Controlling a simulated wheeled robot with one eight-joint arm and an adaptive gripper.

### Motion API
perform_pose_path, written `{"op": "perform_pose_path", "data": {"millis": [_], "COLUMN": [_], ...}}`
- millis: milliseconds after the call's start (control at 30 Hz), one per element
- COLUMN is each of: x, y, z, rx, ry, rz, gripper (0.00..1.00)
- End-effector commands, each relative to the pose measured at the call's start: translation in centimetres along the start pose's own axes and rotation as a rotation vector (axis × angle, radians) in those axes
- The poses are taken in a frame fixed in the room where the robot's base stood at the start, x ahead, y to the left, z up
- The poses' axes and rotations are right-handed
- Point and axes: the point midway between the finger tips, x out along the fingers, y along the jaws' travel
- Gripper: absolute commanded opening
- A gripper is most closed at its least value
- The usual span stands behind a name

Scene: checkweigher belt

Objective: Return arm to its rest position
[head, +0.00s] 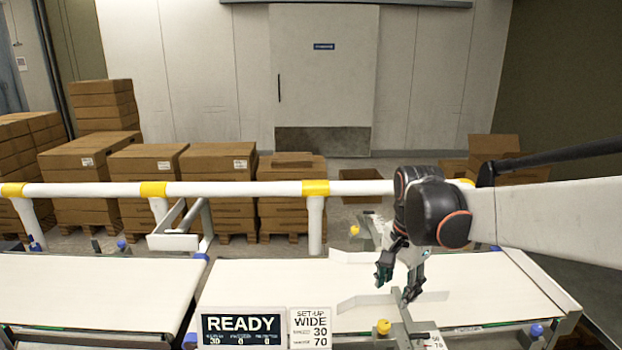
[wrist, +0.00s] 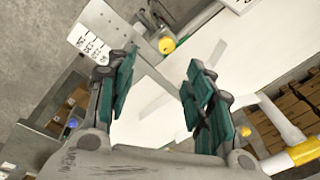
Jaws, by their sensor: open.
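My arm reaches in from the right in the head view. My gripper (head: 398,284) points down over the right part of the white belt (head: 260,285), close to a grey guide plate. Its fingers are apart. In the wrist view my gripper (wrist: 152,105) shows two green-padded fingers spread wide with nothing between them. Past them the white belt (wrist: 215,60) and a pale guide strip show. The head view does not settle whether the fingertips touch the guide.
A white rail (head: 240,188) with yellow bands runs behind the belts. A yellow knob (head: 383,327) sits at the guide's front end. A READY display (head: 241,326) stands at the front edge. Stacked cartons (head: 220,165) fill the back left. The left belt (head: 95,290) is clear.

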Motion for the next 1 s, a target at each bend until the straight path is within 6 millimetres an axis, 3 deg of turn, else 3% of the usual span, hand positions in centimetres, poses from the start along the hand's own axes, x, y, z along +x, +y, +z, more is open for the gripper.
{"op": "perform_pose_path", "data": {"millis": [200, 433, 800, 1000], "x": [-2.9, -4.5, -4.2, -3.6], "y": [4.0, 8.0, 13.8, 15.2], "z": [2.7, 5.4, 9.4, 10.4], "rx": [-0.227, -0.464, -0.823, -0.933], "ry": [0.078, 0.181, 0.380, 0.452], "rz": [-0.091, -0.167, -0.239, -0.248], "gripper": [0.48, 0.48, 0.48, 0.48]}}
